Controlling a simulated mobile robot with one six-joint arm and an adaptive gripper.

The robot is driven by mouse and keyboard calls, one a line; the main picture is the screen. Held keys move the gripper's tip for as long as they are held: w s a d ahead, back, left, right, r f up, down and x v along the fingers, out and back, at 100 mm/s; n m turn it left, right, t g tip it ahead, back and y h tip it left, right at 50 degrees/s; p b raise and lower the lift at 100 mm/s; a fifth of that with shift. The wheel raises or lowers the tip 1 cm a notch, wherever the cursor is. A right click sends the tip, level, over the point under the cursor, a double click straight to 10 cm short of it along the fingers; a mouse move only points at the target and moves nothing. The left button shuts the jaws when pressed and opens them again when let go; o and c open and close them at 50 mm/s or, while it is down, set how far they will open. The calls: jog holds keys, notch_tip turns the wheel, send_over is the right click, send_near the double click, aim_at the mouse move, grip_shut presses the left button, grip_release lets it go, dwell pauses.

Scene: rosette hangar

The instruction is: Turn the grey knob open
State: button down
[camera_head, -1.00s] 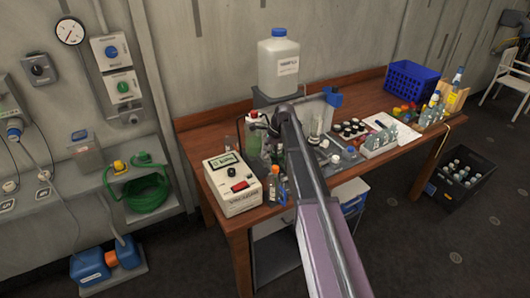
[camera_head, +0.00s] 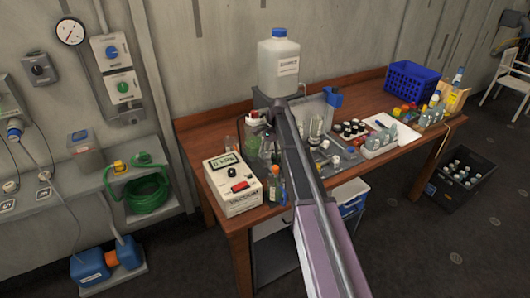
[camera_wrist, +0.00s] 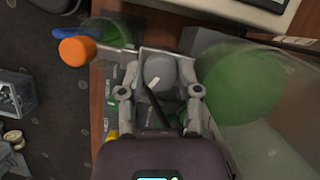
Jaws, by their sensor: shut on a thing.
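In the wrist view a round grey knob (camera_wrist: 158,71) with a small white mark lies between the fingers of my gripper (camera_wrist: 163,84). The fingers are shut on its two sides. In the head view my arm hides the knob and most of the gripper, over the left half of the wooden bench (camera_head: 355,106), so I cannot see there what the knob is fixed to.
A cream box (camera_head: 231,184) with a display and a red switch stands at the bench's left end. A clear jug (camera_head: 279,65) with a blue cap stands behind the arm. In the wrist view a green-filled clear vessel (camera_wrist: 240,82) and an orange cap (camera_wrist: 76,51) flank the gripper.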

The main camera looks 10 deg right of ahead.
jog(key=shift+s, duration=0.15)
jog(key=shift+c, duration=1.5)
grip_release()
jog(key=shift+r, duration=0.2)
